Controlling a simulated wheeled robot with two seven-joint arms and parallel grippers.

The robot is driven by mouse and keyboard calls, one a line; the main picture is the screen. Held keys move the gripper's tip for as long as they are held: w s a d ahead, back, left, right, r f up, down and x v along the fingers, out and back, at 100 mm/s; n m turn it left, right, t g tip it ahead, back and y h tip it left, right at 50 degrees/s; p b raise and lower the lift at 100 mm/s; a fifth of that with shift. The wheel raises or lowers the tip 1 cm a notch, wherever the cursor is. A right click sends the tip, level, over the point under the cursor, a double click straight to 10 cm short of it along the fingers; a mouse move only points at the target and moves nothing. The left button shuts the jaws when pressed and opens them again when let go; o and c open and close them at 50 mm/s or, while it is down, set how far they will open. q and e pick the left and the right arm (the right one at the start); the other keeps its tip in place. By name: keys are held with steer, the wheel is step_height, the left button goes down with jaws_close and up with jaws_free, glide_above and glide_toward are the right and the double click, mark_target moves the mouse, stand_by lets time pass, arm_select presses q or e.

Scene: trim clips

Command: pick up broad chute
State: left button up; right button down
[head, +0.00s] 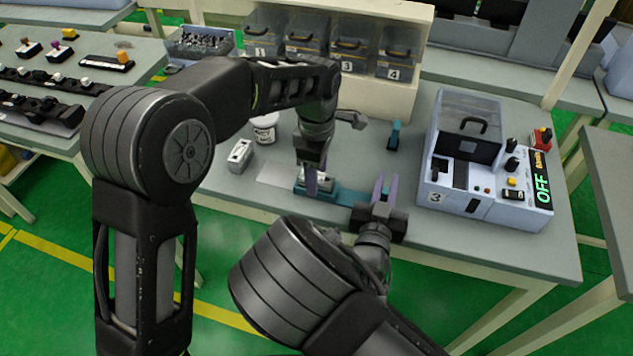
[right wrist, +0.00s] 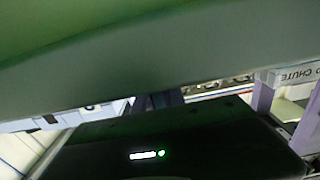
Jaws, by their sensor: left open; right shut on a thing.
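A small light grey piece (head: 319,181) sits at the left end of a teal fixture (head: 345,197) on the bench. My left gripper (head: 312,182) is open, pointing down with its purple fingers at this piece. In the right wrist view a light grey face with an upside-down label ending in "CHUTE" (right wrist: 297,76) shows beside purple fingers; it appears to be the broad chute. My right gripper (head: 382,190) is at the right end of the teal fixture and seems shut on it. Its exact contact is hidden.
A grey machine with an "OFF" display (head: 543,189) stands to the right. Numbered bins (head: 330,45) line the back. A white box (head: 240,155) and a white tub (head: 265,128) stand left of the fixture. A small teal stand (head: 394,134) is behind it.

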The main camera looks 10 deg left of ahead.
stand_by(0.5)
arm_select(q)
jaws_close()
stand_by(0.3)
